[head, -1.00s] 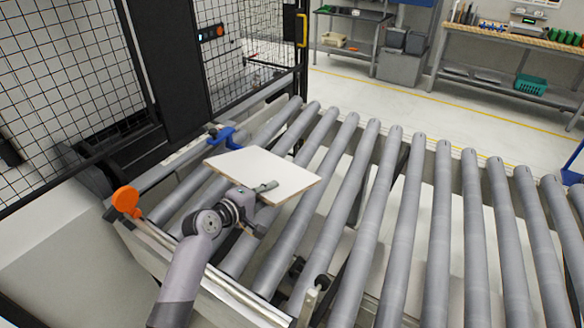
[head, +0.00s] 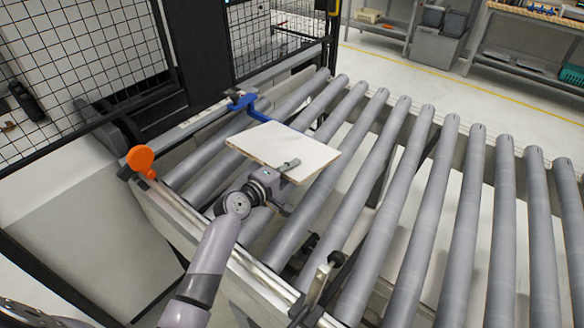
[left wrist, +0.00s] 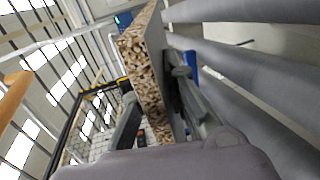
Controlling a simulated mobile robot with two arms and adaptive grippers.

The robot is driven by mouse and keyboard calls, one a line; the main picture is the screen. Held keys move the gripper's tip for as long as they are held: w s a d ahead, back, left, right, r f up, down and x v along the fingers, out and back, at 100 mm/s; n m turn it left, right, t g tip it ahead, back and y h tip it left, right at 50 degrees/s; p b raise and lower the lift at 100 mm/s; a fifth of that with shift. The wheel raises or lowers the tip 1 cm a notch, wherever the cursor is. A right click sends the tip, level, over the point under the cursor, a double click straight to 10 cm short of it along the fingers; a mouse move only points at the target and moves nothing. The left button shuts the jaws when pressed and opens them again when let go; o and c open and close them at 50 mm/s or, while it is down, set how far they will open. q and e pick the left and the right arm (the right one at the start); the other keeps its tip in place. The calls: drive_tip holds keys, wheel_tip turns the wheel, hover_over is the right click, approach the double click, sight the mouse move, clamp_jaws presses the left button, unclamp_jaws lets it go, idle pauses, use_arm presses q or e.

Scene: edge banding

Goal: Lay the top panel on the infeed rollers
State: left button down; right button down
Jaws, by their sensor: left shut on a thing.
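The top panel (head: 283,147) is a thin white board with a bare chipboard edge. In the head view it is over the infeed rollers (head: 337,185) at the left end of the conveyor. My left gripper (head: 285,170) is shut on the panel's near edge, one finger on top. In the left wrist view the panel's chipboard edge (left wrist: 145,75) stands between the two fingers, with the grey rollers (left wrist: 240,70) beside it. I cannot tell whether the panel touches the rollers. My right gripper is not in view.
An orange knob (head: 141,158) stands at the conveyor's left corner. A black machine frame with mesh is behind. Rollers to the right are empty.

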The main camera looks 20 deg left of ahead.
use_arm(q)
drive_tip(key=shift+f+b, duration=0.75)
drive_tip(key=shift+f, duration=0.15)
drive_tip(key=shift+f+b, duration=2.65)
drive_tip(key=shift+f, duration=0.3)
drive_tip(key=c, duration=1.5)
unclamp_jaws()
drive_tip(key=shift+c, duration=0.2)
